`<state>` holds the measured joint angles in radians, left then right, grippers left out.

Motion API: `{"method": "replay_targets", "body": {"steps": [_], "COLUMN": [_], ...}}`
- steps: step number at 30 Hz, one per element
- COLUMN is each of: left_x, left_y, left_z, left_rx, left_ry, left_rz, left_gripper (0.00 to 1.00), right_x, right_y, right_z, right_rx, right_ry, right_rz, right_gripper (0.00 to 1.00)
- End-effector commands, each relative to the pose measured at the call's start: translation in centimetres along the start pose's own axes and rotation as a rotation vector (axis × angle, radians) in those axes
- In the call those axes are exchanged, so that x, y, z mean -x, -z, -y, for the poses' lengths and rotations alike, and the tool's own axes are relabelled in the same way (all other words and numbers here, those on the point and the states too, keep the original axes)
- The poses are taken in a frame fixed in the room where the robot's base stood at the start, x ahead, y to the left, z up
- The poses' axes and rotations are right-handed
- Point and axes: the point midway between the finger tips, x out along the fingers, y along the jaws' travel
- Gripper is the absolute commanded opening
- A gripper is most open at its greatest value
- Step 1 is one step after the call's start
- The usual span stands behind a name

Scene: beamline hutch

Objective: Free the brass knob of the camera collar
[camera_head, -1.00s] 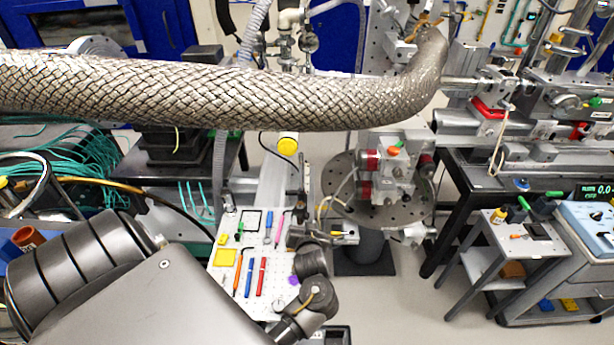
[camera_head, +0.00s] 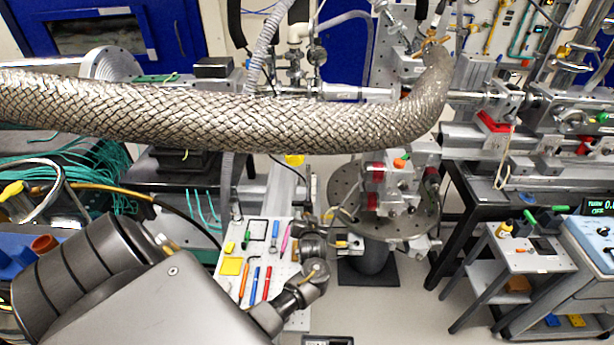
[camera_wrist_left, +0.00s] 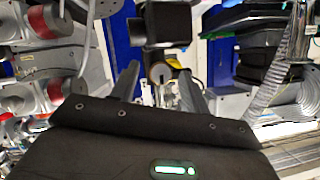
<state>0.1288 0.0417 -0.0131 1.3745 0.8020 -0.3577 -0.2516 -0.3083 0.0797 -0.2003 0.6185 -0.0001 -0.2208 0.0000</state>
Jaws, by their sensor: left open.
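In the left wrist view, my left gripper (camera_wrist_left: 160,92) is open, its two dark fingers pointing away from the camera. Beyond and between them is a small round part with a brass-coloured edge (camera_wrist_left: 176,64), just under a black box-shaped body (camera_wrist_left: 165,24); I cannot tell for sure that this is the collar's knob. No contact shows. In the head view, my left gripper (camera_head: 338,228) is small and partly hidden by its wrist, beside the round perforated plate. The camera collar is not clearly made out there. My right gripper is not in view.
A thick braided hose (camera_head: 220,115) crosses the head view above my left arm. A yellow round part (camera_head: 294,160) shows just below it. The perforated round plate (camera_head: 412,225) carries red-and-silver devices (camera_head: 376,180). A white tool board (camera_head: 228,290) holds pens and tools.

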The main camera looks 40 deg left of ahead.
Motion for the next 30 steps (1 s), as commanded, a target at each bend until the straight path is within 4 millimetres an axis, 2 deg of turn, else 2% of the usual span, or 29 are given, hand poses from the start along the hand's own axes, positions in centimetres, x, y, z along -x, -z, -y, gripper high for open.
{"method": "replay_targets", "body": {"steps": [3, 13, 22, 30], "left_x": [0.02, 0.04, 0.02, -0.01], "left_y": [-0.02, -0.03, -0.13, -0.24], "left_z": [0.01, 0.0, 0.09, 0.26], "left_rx": [0.0, -0.001, 0.044, 0.205], "left_ry": [0.0, 0.0, -0.018, -0.083], "left_rz": [0.0, 0.0, 0.001, 0.002], "left_gripper": [0.43, 0.01, 0.01, 0.01], "right_x": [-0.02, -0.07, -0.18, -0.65], "right_y": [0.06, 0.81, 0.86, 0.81], "right_z": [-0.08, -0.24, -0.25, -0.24], "right_rx": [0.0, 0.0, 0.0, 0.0], "right_ry": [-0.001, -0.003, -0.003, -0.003], "right_rz": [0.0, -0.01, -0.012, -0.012], "right_gripper": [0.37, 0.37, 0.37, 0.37]}}
